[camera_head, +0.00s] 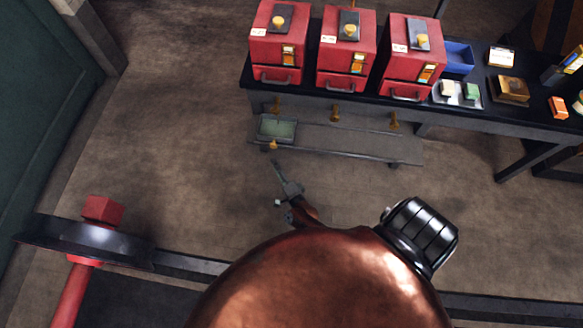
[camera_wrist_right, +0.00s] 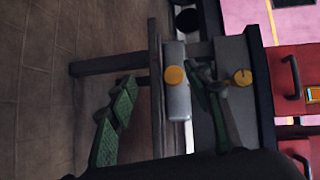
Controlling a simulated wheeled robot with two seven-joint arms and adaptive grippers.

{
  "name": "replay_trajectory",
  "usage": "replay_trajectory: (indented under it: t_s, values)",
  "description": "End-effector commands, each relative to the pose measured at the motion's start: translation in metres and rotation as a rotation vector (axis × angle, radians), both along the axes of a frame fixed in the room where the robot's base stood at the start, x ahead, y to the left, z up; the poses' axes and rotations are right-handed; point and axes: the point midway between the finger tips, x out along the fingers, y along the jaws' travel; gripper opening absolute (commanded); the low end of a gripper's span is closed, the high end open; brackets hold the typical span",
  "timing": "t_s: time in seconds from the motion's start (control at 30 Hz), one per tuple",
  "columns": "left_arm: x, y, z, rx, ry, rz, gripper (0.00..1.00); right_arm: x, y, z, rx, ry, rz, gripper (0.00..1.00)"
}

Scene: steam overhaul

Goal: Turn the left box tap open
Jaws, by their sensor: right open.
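The left red box (camera_head: 278,45) stands on the dark bench in the head view. Below it, at the bench front, is a small brass tap (camera_head: 275,104). A brass knob in the right wrist view (camera_wrist_right: 243,77), in line with the left box's handle, appears to be this tap. My right gripper (camera_head: 279,168) is open, in front of the low shelf. In the wrist view its green-padded fingers are spread (camera_wrist_right: 164,77), with a nearer brass knob (camera_wrist_right: 175,75) showing between them. The tap lies beyond the right-hand finger. I see no contact. My left gripper is out of view.
A shallow tray (camera_head: 278,129) sits on the low grey shelf (camera_head: 360,148). Middle (camera_head: 346,48) and right (camera_head: 410,50) red boxes have their own taps below. A blue bin (camera_head: 458,58) stands right of them. The floor (camera_head: 180,130) left of the bench is clear.

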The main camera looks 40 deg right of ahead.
Motion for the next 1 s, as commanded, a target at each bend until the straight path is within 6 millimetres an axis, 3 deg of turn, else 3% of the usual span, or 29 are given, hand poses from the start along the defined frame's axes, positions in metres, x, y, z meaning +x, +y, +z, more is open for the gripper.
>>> replay_trajectory:
  t_s: [0.6,1.0]
  values:
    - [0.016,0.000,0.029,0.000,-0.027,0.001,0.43,-0.084,0.015,-0.072,-0.325,0.312,0.255,0.46]
    - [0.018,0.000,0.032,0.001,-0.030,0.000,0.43,-0.102,0.017,-0.087,-0.381,0.369,0.307,0.46]
